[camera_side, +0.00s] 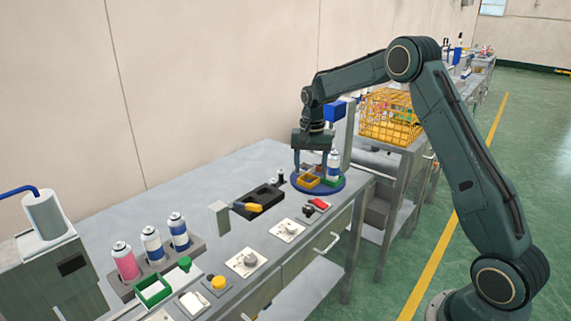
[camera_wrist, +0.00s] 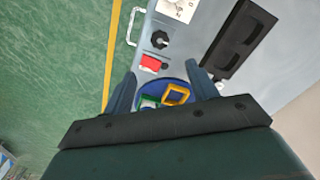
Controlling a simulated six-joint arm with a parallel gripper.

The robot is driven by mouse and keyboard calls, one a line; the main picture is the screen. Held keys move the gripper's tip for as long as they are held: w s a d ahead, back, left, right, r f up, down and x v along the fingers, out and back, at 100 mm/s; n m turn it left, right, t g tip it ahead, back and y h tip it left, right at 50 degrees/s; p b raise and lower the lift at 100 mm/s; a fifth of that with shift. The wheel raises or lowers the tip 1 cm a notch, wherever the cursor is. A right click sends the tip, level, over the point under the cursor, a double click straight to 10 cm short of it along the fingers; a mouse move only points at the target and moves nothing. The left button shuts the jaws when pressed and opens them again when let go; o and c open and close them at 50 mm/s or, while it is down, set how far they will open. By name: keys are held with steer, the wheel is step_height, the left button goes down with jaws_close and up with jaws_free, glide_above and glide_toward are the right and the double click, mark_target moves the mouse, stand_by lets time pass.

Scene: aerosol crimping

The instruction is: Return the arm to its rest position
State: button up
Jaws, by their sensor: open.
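My gripper (camera_side: 312,163) is open over the blue round plate (camera_side: 327,189) at the far right end of the bench. A white and blue aerosol can (camera_side: 334,165) stands upright on the plate, beside my gripper. A yellow square frame (camera_side: 307,181) and a green part also sit on the plate. In the wrist view my two fingers (camera_wrist: 160,88) are spread apart, with the yellow frame (camera_wrist: 176,95) and the blue plate between and below them. I see nothing held between the fingers. The wrist body hides part of the plate.
A rack (camera_side: 158,266) with several cans, a green frame (camera_side: 152,290) and a machine (camera_side: 55,275) are at the left. A black tray (camera_side: 258,203), knobs and a red switch (camera_side: 319,204) lie on the bench (camera_side: 225,173). A yellow wire basket (camera_side: 388,118) stands behind my arm.

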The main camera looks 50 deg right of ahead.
steer(key=s+a+r+n+t, duration=0.3)
steer(key=s+a+r+n, duration=0.2)
steer(key=s+a+r, duration=0.75)
steer(key=s+a+r+n+t, duration=0.1)
steer(key=s+a+n, duration=0.2)
steer(key=s, duration=0.7)
steer(key=s+a+r+n+t, duration=0.1)
steer(key=s+a+n, duration=0.2)
steer(key=s, duration=0.7)
steer(key=shift+r+t, duration=0.15)
steer(key=shift+t, duration=0.15)
